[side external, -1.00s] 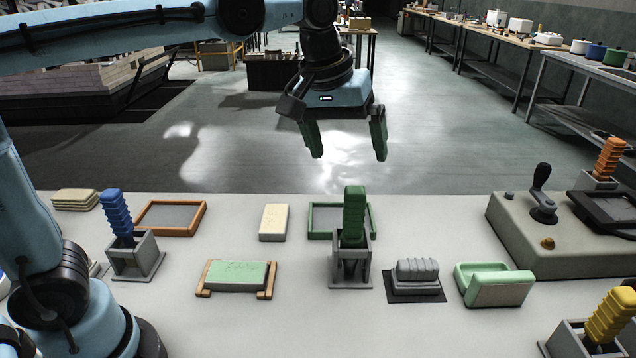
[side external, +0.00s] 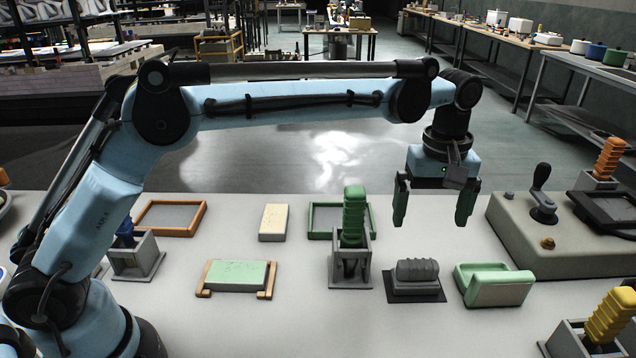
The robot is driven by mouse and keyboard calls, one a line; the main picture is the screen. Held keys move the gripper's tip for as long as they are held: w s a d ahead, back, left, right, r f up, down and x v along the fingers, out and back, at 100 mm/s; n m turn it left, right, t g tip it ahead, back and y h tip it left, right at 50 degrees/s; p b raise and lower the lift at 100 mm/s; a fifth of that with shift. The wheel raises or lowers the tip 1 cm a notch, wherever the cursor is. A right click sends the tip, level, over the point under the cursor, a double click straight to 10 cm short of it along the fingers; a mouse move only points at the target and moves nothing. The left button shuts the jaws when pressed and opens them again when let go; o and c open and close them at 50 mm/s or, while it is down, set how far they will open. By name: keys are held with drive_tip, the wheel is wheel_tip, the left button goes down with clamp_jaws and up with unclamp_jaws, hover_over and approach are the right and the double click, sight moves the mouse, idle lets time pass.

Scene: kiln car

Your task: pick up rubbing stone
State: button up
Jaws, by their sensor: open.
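A grey block with a ribbed, rounded top (side external: 416,268) sits on a dark square mat (side external: 400,297) at the front right of the table; it looks most like the rubbing stone. My gripper (side external: 431,217) is open and empty, its two green fingers pointing down. It hangs above the table, behind and slightly right of the grey block in the picture, and apart from it. Nothing hides the block.
A green-handled tool in a grey stand (side external: 350,260) rises close left of the block. A green open-sided holder (side external: 497,284) is close right. A grey machine with a crank (side external: 555,245) stands farther right. A cream block (side external: 273,222) and a pale green slab (side external: 236,275) lie left.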

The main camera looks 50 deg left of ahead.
sight(419, 263)
wheel_tip(419, 263, down, 14)
drive_tip(key=shift+s+f, duration=0.1)
drive_tip(key=shift+f, duration=0.1)
drive_tip(key=c, duration=0.9)
drive_tip(key=shift+r, duration=0.15)
wheel_tip(419, 263, up, 4)
drive_tip(key=s+d+r, duration=0.2)
drive_tip(key=s, duration=0.1)
drive_tip(key=s+d+r, duration=0.2)
drive_tip(key=s, duration=0.1)
drive_tip(key=s+d+r, duration=0.2)
drive_tip(key=s+d, duration=0.1)
drive_tip(key=shift+s+r, duration=0.25)
drive_tip(key=shift+r, duration=0.15)
drive_tip(key=shift+a, duration=0.1)
